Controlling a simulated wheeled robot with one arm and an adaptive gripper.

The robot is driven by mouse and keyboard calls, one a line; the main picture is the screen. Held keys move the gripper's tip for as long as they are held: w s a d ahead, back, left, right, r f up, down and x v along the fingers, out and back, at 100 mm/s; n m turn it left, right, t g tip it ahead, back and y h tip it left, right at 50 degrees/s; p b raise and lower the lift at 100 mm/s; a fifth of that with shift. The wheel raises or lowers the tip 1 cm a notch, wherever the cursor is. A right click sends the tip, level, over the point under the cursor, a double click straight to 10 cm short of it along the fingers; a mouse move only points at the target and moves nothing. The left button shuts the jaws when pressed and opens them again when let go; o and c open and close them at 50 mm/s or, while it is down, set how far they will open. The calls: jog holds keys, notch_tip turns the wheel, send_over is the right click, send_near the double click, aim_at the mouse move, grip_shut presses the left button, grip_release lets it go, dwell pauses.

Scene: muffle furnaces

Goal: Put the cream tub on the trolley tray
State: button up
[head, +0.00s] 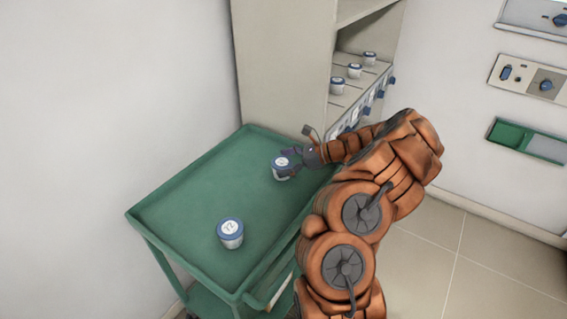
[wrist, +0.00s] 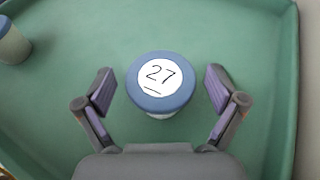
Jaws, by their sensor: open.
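A cream tub with a blue lid and a white label reading 27 (wrist: 160,82) stands upright on the green trolley tray (wrist: 60,125). In the head view the same tub (head: 281,170) is near the tray's far right side. My gripper (head: 295,162) is at this tub. In the wrist view its two fingers are spread on either side of the tub, with a gap on both sides. The tub's lower body is mostly hidden under its lid in the wrist view.
A second blue-lidded tub (head: 230,233) stands near the tray's front; a tub also shows at the wrist view's left edge (wrist: 12,45). A cabinet (head: 285,60) holds several tubs on a shelf. The tray's left and middle are clear, inside a raised rim.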

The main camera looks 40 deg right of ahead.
jog(key=shift+s+d+r, duration=0.1)
jog(key=shift+r, duration=0.1)
jog(key=b+v, duration=0.2)
jog(key=v, duration=1)
jog(key=w+a+r+n+g+y, duration=0.1)
jog(key=w+a+r+n+g, duration=0.2)
jog(key=a, duration=0.5)
jog(key=a+r+n+g+y, duration=0.1)
jog(key=a+r+n, duration=0.3)
jog(key=a, duration=0.4)
jog(key=s+a+r+n+g+h, duration=0.1)
jog(key=s+a+n+g, duration=0.2)
jog(key=a, duration=0.5)
jog(key=s+a+r+n+g+h, duration=0.1)
jog(key=s+a+r+n+g, duration=0.15)
jog(key=a+n, duration=0.4)
jog(key=s+a+f+n+g+h, duration=0.25)
jog(key=s+a+n+h, duration=0.45)
jog(key=s, duration=0.7)
jog(key=s+d+f+n+h, duration=0.1)
jog(key=s, duration=0.4)
jog(key=s+d+f+n+h, duration=0.1)
jog(key=s+f+n, duration=0.1)
jog(key=s, duration=0.4)
jog(key=shift+s+d+f+t+h, duration=0.3)
jog(key=shift+f+t, duration=0.05)
jog(key=shift+t, duration=0.05)
